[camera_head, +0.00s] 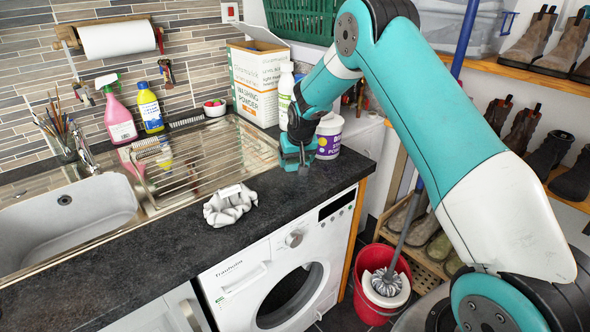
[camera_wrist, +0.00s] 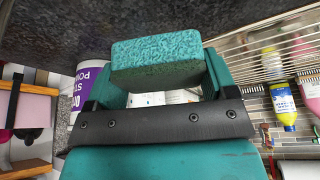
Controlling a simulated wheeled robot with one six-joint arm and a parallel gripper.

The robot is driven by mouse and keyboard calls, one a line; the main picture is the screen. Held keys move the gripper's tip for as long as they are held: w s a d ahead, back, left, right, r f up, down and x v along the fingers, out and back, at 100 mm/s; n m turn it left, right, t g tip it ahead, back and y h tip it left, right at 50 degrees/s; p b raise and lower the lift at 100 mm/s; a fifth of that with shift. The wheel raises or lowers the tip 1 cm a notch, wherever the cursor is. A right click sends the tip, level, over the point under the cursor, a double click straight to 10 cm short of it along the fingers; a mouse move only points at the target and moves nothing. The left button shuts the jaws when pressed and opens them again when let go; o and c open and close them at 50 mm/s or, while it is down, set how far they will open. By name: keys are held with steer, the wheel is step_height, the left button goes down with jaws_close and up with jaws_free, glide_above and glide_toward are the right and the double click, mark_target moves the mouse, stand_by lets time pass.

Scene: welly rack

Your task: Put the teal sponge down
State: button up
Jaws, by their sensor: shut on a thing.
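The teal sponge (camera_wrist: 156,60) is a speckled block held between the two fingers of my gripper (camera_wrist: 160,75) in the wrist view. In the head view my gripper (camera_head: 297,158) points down over the dark worktop (camera_head: 270,205), near its right end. The sponge is hard to make out there against the teal fingers. The dark worktop surface also shows close to the sponge in the wrist view. I cannot tell whether the sponge touches it.
A white tub with a purple label (camera_head: 329,136) and a white bottle (camera_head: 286,95) stand close behind my gripper. The washing powder box (camera_head: 256,85) is further back. A red mop bucket (camera_head: 376,298) stands below.

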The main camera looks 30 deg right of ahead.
mark_target(295, 182)
steer(key=shift+a+f+p, duration=0.1)
steer(key=shift+f+p, duration=0.45)
steer(key=shift+f, duration=2.25)
